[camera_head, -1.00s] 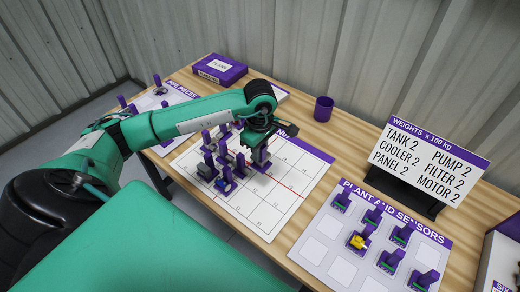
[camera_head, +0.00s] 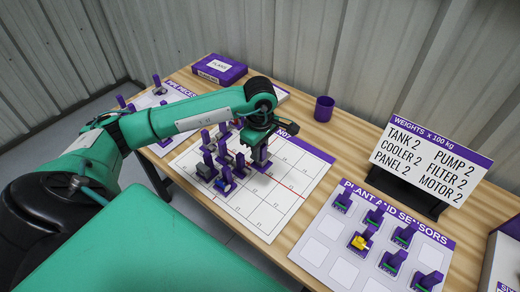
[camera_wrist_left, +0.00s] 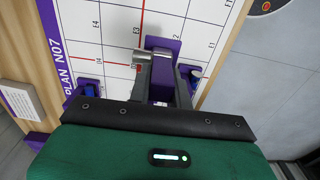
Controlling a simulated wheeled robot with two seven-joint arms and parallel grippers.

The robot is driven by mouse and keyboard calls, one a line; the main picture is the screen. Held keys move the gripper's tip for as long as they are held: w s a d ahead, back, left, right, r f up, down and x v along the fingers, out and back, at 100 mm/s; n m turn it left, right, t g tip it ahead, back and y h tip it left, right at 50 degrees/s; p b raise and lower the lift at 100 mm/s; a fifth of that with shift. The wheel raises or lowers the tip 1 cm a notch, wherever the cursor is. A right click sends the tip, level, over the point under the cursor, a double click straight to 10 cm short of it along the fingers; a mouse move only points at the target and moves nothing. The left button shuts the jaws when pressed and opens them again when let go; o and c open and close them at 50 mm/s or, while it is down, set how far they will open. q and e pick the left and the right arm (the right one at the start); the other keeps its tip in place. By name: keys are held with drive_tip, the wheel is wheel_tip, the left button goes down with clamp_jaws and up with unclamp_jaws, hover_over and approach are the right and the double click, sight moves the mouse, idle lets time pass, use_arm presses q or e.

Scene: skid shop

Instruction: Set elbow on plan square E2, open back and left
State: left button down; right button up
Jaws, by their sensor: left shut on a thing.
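My left gripper (camera_head: 262,133) is over the far part of the plan board (camera_head: 270,215), its fingers pointing down. In the left wrist view the gripper (camera_wrist_left: 163,88) is shut on the elbow (camera_wrist_left: 120,57), by its purple upright part (camera_wrist_left: 162,50). In the head view the purple part (camera_head: 260,153) shows below the fingers, at or just above the board. The fingers and arm hide part of it, and I cannot tell whether it touches. My right gripper is not in view.
Several purple-handled pieces (camera_head: 209,160) stand on the board close to the left of the gripper. The board's near right part is bare. A plant and sensors board (camera_head: 318,252), a purple cup (camera_head: 323,109) and a weights sign (camera_head: 432,158) stand to the right.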

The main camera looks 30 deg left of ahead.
sight(260, 162)
use_arm(q)
drive_tip(key=shift+f, duration=0.1)
drive_tip(key=shift+f+b, duration=2.65)
drive_tip(key=shift+f, duration=0.05)
